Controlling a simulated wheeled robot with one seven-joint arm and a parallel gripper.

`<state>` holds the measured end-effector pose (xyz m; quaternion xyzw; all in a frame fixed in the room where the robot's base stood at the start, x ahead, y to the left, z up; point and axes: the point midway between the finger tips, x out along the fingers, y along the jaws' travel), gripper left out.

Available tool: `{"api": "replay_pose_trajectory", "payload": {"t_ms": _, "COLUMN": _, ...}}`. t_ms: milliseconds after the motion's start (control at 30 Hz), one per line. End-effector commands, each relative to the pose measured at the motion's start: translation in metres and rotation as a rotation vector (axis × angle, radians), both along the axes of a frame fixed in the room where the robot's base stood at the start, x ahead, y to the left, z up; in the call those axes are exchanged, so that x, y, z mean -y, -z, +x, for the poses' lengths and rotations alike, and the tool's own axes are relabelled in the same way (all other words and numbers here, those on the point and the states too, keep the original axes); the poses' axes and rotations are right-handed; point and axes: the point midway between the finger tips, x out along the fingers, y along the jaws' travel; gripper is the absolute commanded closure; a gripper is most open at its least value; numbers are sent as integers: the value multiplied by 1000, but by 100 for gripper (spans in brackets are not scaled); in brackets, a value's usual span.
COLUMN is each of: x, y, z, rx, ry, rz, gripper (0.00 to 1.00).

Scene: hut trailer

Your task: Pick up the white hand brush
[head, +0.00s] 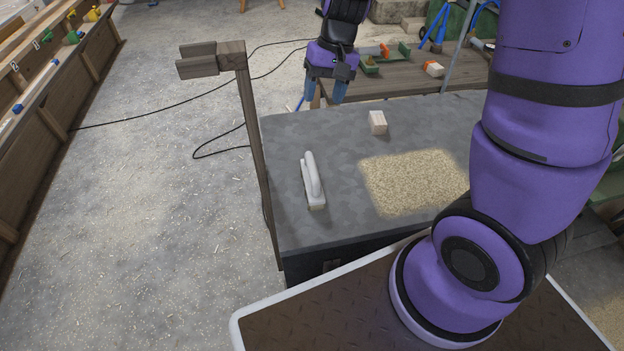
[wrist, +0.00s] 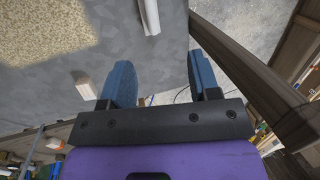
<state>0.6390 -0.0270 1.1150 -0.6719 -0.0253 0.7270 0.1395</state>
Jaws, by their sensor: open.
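The white hand brush (head: 312,180) lies on the left part of a grey table top (head: 290,231), its handle upward. In the wrist view part of the brush (wrist: 149,16) shows at the top edge, cut off by the frame. My gripper (head: 324,92) is above the far left edge of the table, behind the brush and apart from it. In the wrist view its two blue fingers (wrist: 163,80) are spread with nothing between them.
A small pale block (head: 377,122) and a patch of sawdust (head: 412,182) are on the table. A wooden post with a short arm (head: 245,110) stands at the table's left edge. A wooden bench (head: 430,82) with tools is behind. The floor at left is mostly clear.

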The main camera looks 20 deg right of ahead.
Motion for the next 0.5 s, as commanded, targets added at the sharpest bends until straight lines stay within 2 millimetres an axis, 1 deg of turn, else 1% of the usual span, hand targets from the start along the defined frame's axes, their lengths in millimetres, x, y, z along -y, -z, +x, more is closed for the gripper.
{"api": "replay_pose_trajectory", "payload": {"t_ms": 33, "x": -1, "y": 16, "z": 4, "rx": -26, "ry": 5, "rz": -5, "gripper": 44}}
{"api": "replay_pose_trajectory", "payload": {"t_ms": 300, "x": -3, "y": 83, "z": 22, "rx": -116, "ry": 43, "rz": -28, "gripper": 44}}
{"api": "replay_pose_trajectory", "payload": {"t_ms": 400, "x": -2, "y": 102, "z": 25, "rx": -138, "ry": 54, "rz": -38, "gripper": 44}}
{"api": "replay_pose_trajectory", "payload": {"t_ms": 500, "x": -2, "y": 115, "z": 26, "rx": -152, "ry": 60, "rz": -47, "gripper": 44}}
